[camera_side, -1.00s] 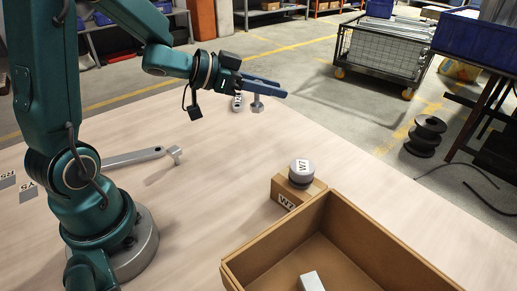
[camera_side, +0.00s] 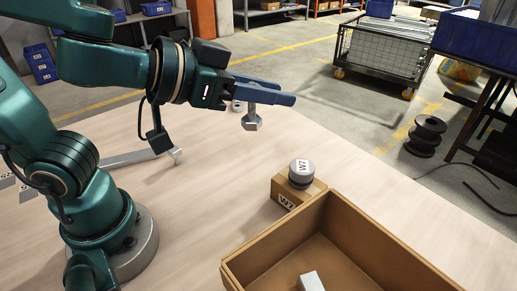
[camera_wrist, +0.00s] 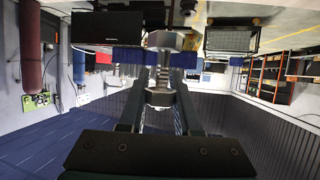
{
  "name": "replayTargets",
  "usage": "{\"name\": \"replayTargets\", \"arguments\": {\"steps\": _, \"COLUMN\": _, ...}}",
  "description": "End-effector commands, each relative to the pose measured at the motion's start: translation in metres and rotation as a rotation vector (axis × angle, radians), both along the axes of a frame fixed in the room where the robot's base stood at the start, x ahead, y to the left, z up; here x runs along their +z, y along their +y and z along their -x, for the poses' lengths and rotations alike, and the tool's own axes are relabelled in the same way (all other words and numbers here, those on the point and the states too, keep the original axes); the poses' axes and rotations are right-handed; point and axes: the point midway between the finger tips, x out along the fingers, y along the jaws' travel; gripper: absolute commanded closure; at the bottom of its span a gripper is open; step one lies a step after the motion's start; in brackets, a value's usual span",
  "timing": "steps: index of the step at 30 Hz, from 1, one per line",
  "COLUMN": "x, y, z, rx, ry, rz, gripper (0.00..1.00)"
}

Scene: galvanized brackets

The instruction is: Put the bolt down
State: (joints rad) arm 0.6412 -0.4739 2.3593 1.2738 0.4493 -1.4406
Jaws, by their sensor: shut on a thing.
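My gripper (camera_side: 265,93) is shut on a grey metal bolt (camera_side: 252,122) and holds it above the table. In the side view the bolt hangs below the fingers with its hexagonal head down. The wrist view also shows the bolt (camera_wrist: 160,97) between my two fingers. Part of its shank is hidden by the fingers in the side view.
An open cardboard box (camera_side: 268,255) with a light grey block (camera_side: 311,281) stands at the front right. A W7-marked round piece (camera_side: 302,171) sits on a small cardboard block (camera_side: 285,192). A wrench (camera_side: 130,159) lies at left. The middle of the table (camera_side: 215,185) is clear.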

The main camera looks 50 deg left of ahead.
Motion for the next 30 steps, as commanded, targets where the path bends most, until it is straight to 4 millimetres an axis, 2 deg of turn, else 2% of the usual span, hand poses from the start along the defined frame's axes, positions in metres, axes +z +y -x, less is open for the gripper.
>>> {"name": "replayTargets", "arguments": {"steps": 8, "x": 0.006, "y": 0.044, "z": -0.005, "rx": 0.279, "ry": -0.012, "rz": 0.004, "gripper": 1.00}}
{"name": "replayTargets", "arguments": {"steps": 14, "x": 0.001, "y": 0.099, "z": -0.021, "rx": 0.610, "ry": 0.003, "rz": 0.001, "gripper": 1.00}}
{"name": "replayTargets", "arguments": {"steps": 19, "x": -0.010, "y": 0.161, "z": -0.025, "rx": 0.946, "ry": 0.007, "rz": -0.001, "gripper": 1.00}}
{"name": "replayTargets", "arguments": {"steps": 23, "x": -0.022, "y": 0.213, "z": -0.018, "rx": 1.203, "ry": 0.005, "rz": -0.004, "gripper": 1.00}}
{"name": "replayTargets", "arguments": {"steps": 30, "x": -0.048, "y": 0.297, "z": 0.020, "rx": 1.619, "ry": -0.004, "rz": -0.012, "gripper": 1.00}}
